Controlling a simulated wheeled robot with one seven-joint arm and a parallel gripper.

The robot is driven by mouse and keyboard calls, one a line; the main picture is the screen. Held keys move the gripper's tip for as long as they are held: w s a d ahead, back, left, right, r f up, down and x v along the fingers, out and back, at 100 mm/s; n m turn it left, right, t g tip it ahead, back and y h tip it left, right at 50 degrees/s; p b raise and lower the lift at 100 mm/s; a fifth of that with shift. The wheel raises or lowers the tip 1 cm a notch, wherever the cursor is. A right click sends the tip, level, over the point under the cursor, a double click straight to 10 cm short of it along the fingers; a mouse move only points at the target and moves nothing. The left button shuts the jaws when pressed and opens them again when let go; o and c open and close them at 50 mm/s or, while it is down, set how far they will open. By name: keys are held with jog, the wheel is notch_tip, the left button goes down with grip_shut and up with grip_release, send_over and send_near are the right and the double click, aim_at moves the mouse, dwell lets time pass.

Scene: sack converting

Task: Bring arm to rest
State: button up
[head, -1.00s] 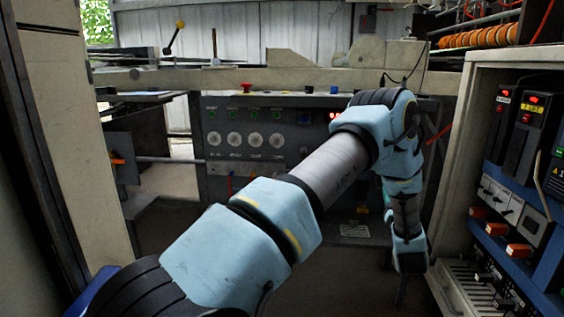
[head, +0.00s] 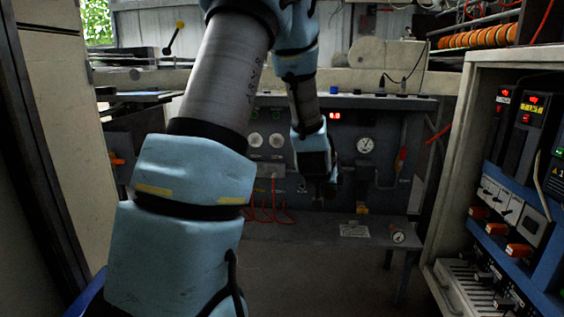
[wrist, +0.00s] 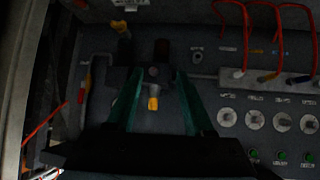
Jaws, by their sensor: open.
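My gripper shows in the wrist view (wrist: 157,105), with two green fingers spread apart and nothing between them that I can see held. In the head view my arm rises from the bottom left, bends at the top and hangs down in front of the grey control panel (head: 400,135). The gripper end there is dark and small, near the panel's middle. In the wrist view a yellow-tipped part (wrist: 153,103) of the panel shows between the fingers; I cannot tell the distance to it.
An open cabinet with blue shelves (head: 500,240) and black modules (head: 527,125) stands close on the right. A pale upright panel (head: 65,110) stands on the left. Red cables (head: 270,213) hang at the panel. A round gauge (head: 365,145) is on it.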

jog(key=s+a+n+g+y, duration=0.15)
jog(key=s+a+g, duration=0.25)
jog(key=s+a, duration=0.7)
jog(key=s+a+n+g+y, duration=0.15)
jog(key=s+a+g, duration=0.25)
jog(key=s+a, duration=0.65)
notch_tip(320, 180, up, 37)
jog(key=s+d+p, duration=0.1)
jog(key=d+p, duration=0.1)
jog(key=p, duration=3.4)
jog(key=shift+s+d+m+p, duration=0.25)
jog(key=shift+s+m+p, duration=0.05)
jog(key=shift+m+p, duration=0.1)
jog(key=shift+f, duration=0.15)
